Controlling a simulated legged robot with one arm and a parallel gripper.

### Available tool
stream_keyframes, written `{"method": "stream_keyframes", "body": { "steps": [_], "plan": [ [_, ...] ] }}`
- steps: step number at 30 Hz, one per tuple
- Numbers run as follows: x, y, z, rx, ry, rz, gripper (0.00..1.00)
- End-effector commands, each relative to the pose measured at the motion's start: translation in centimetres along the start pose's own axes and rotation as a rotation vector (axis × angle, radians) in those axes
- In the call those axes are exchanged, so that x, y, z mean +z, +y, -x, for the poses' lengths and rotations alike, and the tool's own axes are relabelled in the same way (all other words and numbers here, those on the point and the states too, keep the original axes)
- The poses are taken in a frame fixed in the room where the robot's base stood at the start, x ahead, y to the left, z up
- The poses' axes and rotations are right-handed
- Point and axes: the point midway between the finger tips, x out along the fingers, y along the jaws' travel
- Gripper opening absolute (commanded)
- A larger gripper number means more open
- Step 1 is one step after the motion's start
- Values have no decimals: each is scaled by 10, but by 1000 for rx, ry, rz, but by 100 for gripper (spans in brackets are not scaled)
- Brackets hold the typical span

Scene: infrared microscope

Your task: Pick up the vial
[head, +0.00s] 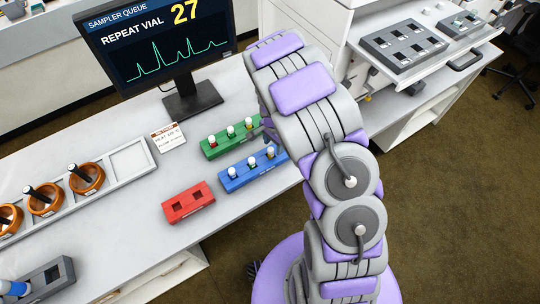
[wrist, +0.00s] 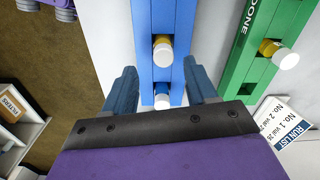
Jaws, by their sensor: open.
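A blue rack (head: 252,172) on the bench holds several white-capped vials. In the wrist view the blue rack (wrist: 150,15) runs between the fingers of my gripper (wrist: 160,70). My gripper is open and holds nothing. One amber vial with a white cap (wrist: 162,48) shows just beyond the fingertips. Another vial, with a blue band and white cap (wrist: 162,98), shows between the fingers, nearer the palm. Any further vial there is hidden. In the head view my arm covers most of the gripper. Vial numbers are too small to read.
A green rack (head: 215,152) with several vials stands behind the blue one. A red rack (head: 188,203) with empty slots is in front. A monitor (head: 160,45) reads "REPEAT VIAL 27". A small card (head: 168,138) and a tray of orange rings (head: 128,160) lie left.

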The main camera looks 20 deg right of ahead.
Motion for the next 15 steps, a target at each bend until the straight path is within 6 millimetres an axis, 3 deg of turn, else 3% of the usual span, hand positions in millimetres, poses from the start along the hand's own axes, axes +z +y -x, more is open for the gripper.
{"method": "stream_keyframes", "body": {
  "steps": [7, 15],
  "plan": [
    [14, -8, -38, 11, 7, 3, 57],
    [11, -8, -43, 6, 10, 4, 57]
  ]
}}
